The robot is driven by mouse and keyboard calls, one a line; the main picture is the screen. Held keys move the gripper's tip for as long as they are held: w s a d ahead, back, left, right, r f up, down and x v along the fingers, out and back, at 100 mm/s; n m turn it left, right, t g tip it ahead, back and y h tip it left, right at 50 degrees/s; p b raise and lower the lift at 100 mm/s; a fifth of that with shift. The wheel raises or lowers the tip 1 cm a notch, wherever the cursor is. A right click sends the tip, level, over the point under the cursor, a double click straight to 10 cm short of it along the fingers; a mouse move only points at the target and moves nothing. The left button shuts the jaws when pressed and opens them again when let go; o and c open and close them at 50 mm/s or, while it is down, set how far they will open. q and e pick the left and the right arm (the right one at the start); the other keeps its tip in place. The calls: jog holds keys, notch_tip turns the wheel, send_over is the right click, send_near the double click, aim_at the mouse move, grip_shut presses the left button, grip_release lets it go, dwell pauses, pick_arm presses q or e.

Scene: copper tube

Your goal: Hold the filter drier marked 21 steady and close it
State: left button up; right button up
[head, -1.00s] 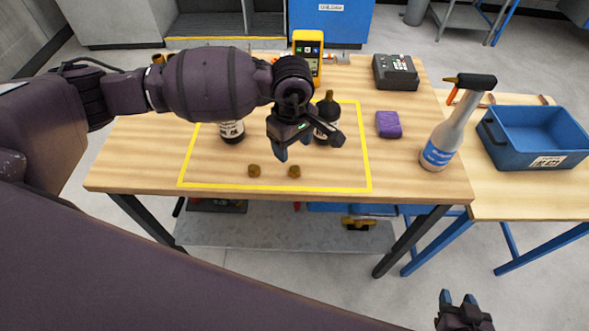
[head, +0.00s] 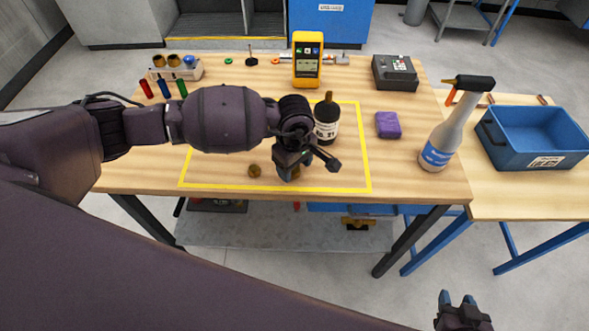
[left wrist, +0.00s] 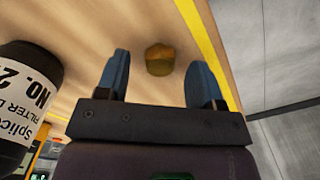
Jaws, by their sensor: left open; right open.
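A black filter drier (head: 326,125) stands upright on the table behind my left gripper; its white label seems to read 21. In the left wrist view a black drier (left wrist: 28,75) shows at the left, its label reading "NO. 2" with the rest cut off. My left gripper (head: 308,168) is open and low over the right brass cap (head: 296,173), which it partly covers. In the left wrist view this cap (left wrist: 159,59) lies between and just beyond the open fingertips. Another brass cap (head: 254,171) lies to the left. My right gripper (head: 460,299) is open and empty, clear of the table.
A yellow outline (head: 367,150) marks the work area. A purple block (head: 388,125) and a spray bottle (head: 445,130) stand to the right, with a blue bin (head: 540,135) beyond. A yellow meter (head: 308,60) and a dark device (head: 395,72) stand at the back. My left arm hides the area's left part.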

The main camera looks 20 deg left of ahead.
aim_at(295, 170)
pick_arm(q)
jog(key=shift+f, duration=0.45)
jog(key=c, duration=1)
jog(key=shift+o, duration=0.2)
notch_tip(295, 170, up, 20)
jog(key=shift+b, duration=0.3)
